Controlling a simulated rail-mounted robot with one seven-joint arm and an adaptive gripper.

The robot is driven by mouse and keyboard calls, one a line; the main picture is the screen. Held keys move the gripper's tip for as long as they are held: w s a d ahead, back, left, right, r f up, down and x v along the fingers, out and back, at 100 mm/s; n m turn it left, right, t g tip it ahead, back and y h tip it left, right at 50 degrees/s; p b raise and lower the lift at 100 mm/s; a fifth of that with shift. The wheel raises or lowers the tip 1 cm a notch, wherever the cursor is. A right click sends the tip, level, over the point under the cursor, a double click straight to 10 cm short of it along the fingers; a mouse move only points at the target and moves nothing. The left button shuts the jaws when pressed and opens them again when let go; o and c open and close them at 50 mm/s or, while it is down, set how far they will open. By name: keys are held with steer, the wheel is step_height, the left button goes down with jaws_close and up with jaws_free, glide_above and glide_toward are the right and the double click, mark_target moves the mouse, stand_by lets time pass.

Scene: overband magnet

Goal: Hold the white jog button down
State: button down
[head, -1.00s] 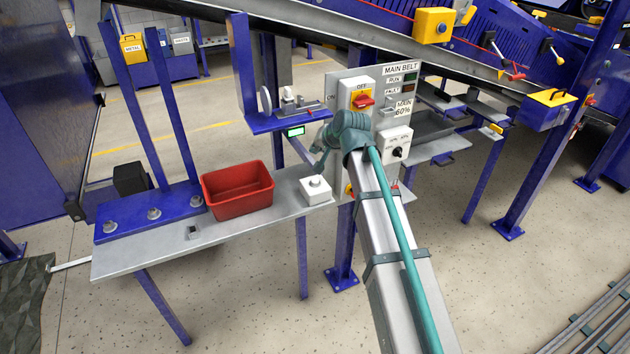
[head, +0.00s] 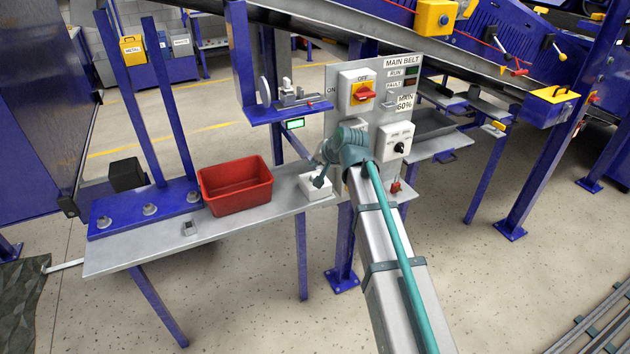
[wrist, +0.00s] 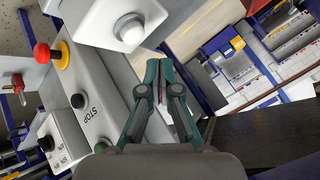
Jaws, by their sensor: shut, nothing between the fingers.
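The white jog button (wrist: 131,31) is a round white cap on a pale box (wrist: 100,22), at the top of the wrist view. In the head view this box (head: 312,193) sits at the right end of the grey bench, and my gripper covers its button. My gripper (wrist: 159,64) is shut and empty. It also shows in the head view (head: 319,182), over the box. In the wrist view the fingertips lie just below and right of the button, with a small gap in the picture. I cannot tell their height above it.
A red bin (head: 236,187) stands on the bench (head: 150,252), left of the box. The main belt panel (head: 372,100) rises behind my wrist. A red mushroom button (wrist: 42,53) and a black STOP button (wrist: 78,101) are at the left in the wrist view.

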steer(key=shift+f, duration=0.9)
steer(key=shift+f+b, duration=0.15)
steer(key=shift+b, duration=0.15)
stand_by(0.6)
steer(key=shift+f, duration=0.3)
steer(key=shift+f+b, duration=0.4)
steer(key=shift+f, duration=0.15)
stand_by(0.7)
steer(key=shift+r, duration=0.2)
stand_by(3.6)
steer(key=shift+r+p, duration=0.6)
steer(key=shift+r, duration=0.2)
steer(key=shift+r, duration=0.1)
